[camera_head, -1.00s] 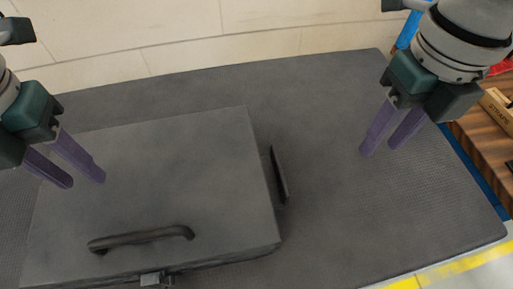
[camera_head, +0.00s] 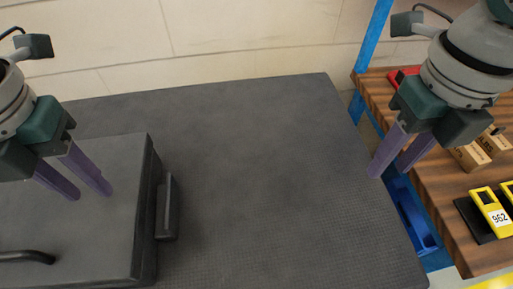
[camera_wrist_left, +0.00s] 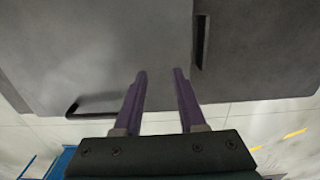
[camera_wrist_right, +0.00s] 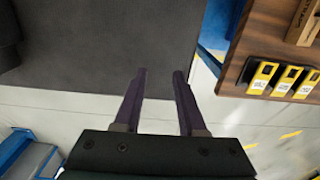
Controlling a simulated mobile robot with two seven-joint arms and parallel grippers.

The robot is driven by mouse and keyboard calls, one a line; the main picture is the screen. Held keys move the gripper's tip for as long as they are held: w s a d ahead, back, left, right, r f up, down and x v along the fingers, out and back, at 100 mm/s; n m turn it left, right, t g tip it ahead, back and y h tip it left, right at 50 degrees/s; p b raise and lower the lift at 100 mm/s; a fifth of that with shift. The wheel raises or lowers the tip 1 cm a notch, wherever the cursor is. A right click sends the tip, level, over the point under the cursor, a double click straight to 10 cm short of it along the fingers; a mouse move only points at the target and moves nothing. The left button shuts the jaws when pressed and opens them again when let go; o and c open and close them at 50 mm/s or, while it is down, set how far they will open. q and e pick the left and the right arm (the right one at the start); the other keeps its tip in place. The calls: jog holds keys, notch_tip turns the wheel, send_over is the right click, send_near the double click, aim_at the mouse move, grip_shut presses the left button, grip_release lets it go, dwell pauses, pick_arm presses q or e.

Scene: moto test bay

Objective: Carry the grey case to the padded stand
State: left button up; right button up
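The grey case (camera_head: 115,225) lies flat on a dark grey textured top (camera_head: 270,170) at the left of the head view, cut off by the frame edge. It has a dark carry handle (camera_head: 28,256) and a side handle (camera_head: 167,208) on its right side. My left gripper (camera_head: 92,194) is open and empty above the case; contact is not visible. The case also shows in the left wrist view (camera_wrist_left: 90,45), beyond the spread fingers. My right gripper (camera_head: 388,173) is open and empty near the top's right edge. I cannot tell whether this top is the padded stand.
A wooden shelf (camera_head: 440,215) on a blue frame (camera_head: 374,35) stands at the right, close to my right gripper. It holds cardboard boxes (camera_head: 470,156) and yellow-and-black devices (camera_head: 490,212). A pale block wall (camera_head: 250,40) runs behind. The top right of the case is clear.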

pick_arm(q)
jog(key=shift+d, duration=0.1)
pick_arm(e)
notch_tip(320, 180, up, 12)
jog(key=shift+a, duration=0.45)
